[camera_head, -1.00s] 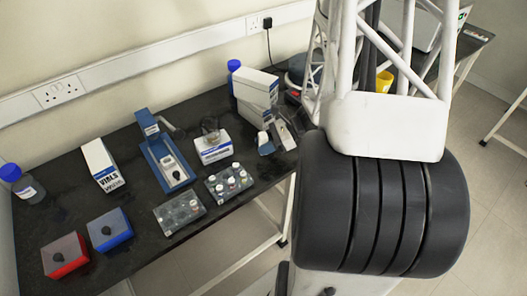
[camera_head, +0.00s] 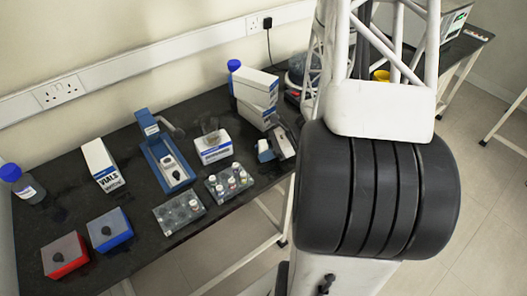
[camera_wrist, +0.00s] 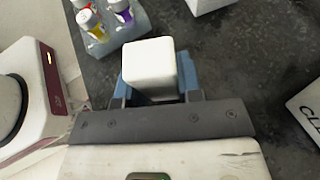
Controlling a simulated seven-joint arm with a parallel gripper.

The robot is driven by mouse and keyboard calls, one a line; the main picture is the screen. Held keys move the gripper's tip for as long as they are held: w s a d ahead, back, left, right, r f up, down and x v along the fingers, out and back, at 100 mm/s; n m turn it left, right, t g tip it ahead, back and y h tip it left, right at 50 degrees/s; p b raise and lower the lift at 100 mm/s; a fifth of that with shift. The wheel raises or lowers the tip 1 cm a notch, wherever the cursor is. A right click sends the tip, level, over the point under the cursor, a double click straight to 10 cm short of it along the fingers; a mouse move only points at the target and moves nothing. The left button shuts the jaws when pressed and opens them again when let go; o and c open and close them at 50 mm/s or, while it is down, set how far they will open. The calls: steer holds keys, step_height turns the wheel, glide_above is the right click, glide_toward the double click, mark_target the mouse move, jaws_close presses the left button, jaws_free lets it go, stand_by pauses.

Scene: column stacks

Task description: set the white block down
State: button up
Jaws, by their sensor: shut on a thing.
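The white block (camera_wrist: 152,68) is between the two blue-padded fingers of my gripper (camera_wrist: 155,84) in the wrist view. My gripper is shut on it, and the dark bench top (camera_wrist: 235,70) shows behind it. In the head view the white block (camera_head: 263,145) is small, at the front right part of the bench beside the grey gripper (camera_head: 277,148). I cannot tell whether its underside touches the bench.
A vial rack (camera_head: 229,183) stands close by, front left of the block. A labelled white box (camera_head: 213,147) is to its left, and stacked white boxes (camera_head: 256,93) stand behind. A white device with a dark red panel (camera_wrist: 50,75) is at the wrist view's left.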

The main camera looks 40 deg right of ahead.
steer(key=shift+f, duration=0.1)
steer(key=o, duration=0.9)
steer(key=shift+d, duration=0.1)
steer(key=shift+r+v, duration=0.2)
steer(key=shift+v, duration=5.8)
steer(key=shift+w, duration=0.1)
